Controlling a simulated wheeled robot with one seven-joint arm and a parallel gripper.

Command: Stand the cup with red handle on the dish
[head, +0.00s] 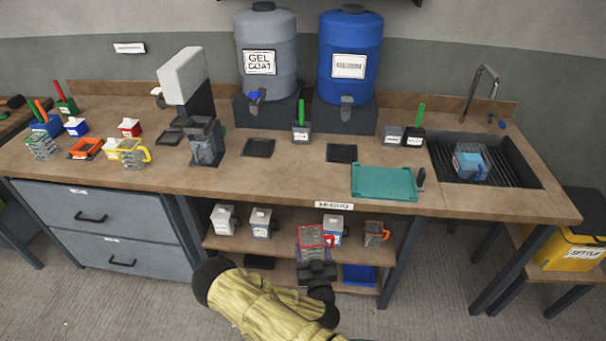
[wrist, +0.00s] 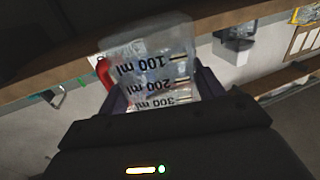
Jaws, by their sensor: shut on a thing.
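My gripper (head: 314,262) is shut on a clear measuring cup (head: 311,238) with a red rim, in front of the open shelf under the bench. Its red handle (head: 330,239) is on its right. In the wrist view the cup (wrist: 150,68) sits between the fingers (wrist: 160,98), its ml marks upside down, and the red handle (wrist: 103,72) shows at left. Two dark flat square pieces lie on the bench, one left of centre (head: 258,147) and one right (head: 342,153). I cannot tell which one is the dish.
A blue cup (head: 469,163) is in the sink.

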